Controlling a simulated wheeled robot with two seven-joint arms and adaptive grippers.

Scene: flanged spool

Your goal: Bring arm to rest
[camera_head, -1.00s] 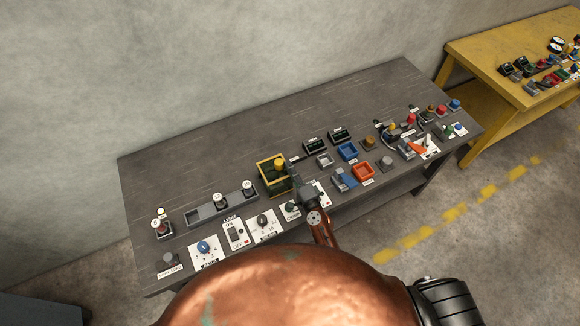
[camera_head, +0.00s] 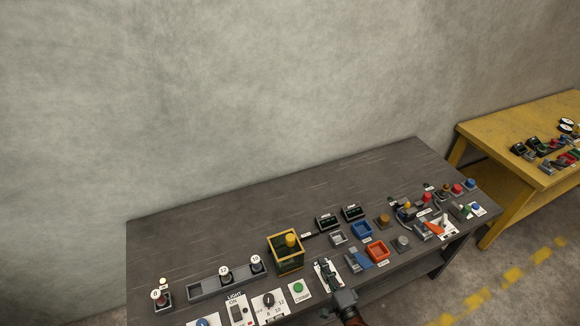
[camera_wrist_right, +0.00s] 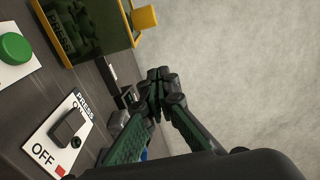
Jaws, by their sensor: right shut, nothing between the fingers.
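My right gripper (camera_head: 325,266) shows at the lower middle of the head view, dark green and black, at the front of the grey table (camera_head: 200,232). Its fingers overlap a white plate there. In the right wrist view the gripper (camera_wrist_right: 158,80) has its fingertips together, with nothing between them. Beside it in that view is a white plate (camera_wrist_right: 44,132) marked PRESS and OFF with a dark switch. The fingers look apart from the plate, above the table. My left gripper is not in view.
A yellow-framed box (camera_head: 287,262) with a yellow knob stands close to the gripper. A green button (camera_head: 299,288) is to its left, a blue tray (camera_head: 362,230) and orange tray (camera_head: 377,251) to its right. The table's back strip is clear. A yellow table (camera_head: 490,130) stands at right.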

